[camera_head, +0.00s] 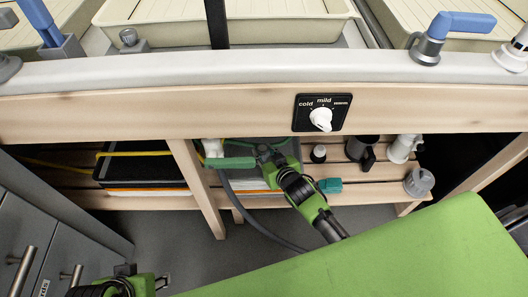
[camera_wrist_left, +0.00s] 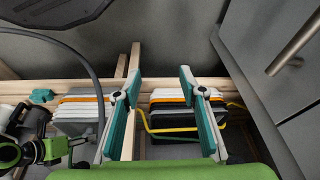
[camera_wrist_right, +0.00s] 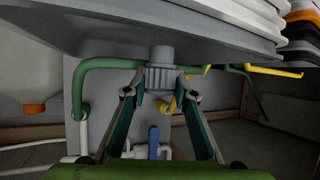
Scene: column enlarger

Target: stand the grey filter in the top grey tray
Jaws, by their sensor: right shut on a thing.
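The grey filter (camera_wrist_right: 160,77), a ribbed cylinder with a smooth narrower end, sits between the fingers of my right gripper (camera_wrist_right: 161,95) in the right wrist view, which looks upside down. My right gripper (camera_head: 265,153) is shut on it under the sink. The top grey tray (camera_wrist_right: 110,28) is right by the filter's smooth end; I cannot tell if they touch. In the head view the grey tray (camera_head: 240,181) lies on the right stack, partly behind my arm. My left gripper (camera_wrist_left: 160,76) is open and empty, facing the stacks from a distance.
A green pipe (camera_wrist_right: 95,64) and a blue-handled valve (camera_wrist_right: 153,140) are close to my right fingers. A black-topped stack (camera_head: 145,172) with a yellow hose stands left of a wooden post (camera_head: 197,185). Bottles and a teal piece (camera_head: 330,185) lie right. The sink front overhangs.

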